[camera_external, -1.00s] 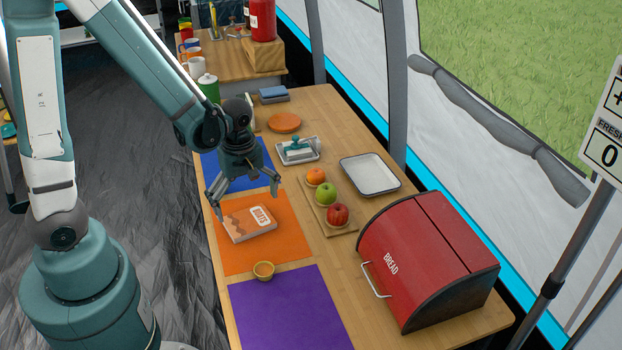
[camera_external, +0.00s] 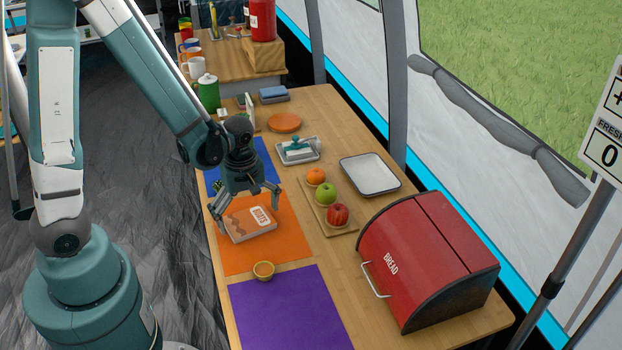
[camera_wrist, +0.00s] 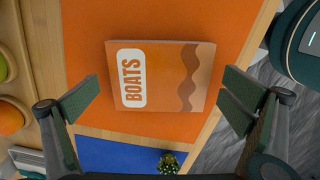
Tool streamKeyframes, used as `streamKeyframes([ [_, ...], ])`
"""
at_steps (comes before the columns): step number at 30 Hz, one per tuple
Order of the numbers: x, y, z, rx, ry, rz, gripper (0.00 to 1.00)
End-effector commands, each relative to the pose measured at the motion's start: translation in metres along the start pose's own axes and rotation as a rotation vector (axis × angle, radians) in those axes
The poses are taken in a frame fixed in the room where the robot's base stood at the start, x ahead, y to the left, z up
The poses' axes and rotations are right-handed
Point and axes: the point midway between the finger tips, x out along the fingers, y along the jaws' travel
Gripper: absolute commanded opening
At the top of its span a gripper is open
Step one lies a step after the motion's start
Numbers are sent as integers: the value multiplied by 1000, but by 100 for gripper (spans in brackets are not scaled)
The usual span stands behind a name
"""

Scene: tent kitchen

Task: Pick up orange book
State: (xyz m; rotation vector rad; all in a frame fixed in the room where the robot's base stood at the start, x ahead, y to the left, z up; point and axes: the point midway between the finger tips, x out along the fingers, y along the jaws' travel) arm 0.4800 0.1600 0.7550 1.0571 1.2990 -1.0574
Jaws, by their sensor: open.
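The orange book (camera_external: 250,224) lies flat on the orange mat (camera_external: 236,258). Its cover reads "BOATS" in the wrist view (camera_wrist: 162,76), with a brown wavy band at one end. My gripper (camera_external: 246,210) is open above the book, its fingers spread to either side of it. In the wrist view my gripper (camera_wrist: 158,98) has one finger left of the book and one right of it, both apart from it. Nothing is between the fingers in contact with them. How high the fingertips are above the book is hard to tell.
A board with an orange, a green apple and a red apple (camera_external: 337,215) stands to the right. A red bread box (camera_external: 430,262) is at front right. A blue mat (camera_external: 262,156) lies behind.

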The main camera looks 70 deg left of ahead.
Motion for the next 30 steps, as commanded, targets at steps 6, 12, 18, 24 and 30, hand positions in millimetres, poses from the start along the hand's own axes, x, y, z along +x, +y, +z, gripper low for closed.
streamKeyframes([
  [6,0,0,0,0,0,0,100],
  [12,0,0,0,0,0,0,76],
  [18,0,0,0,0,0,0,70],
  [24,-1,0,0,0,0,0,70],
  [30,-10,0,0,0,0,0,70],
])
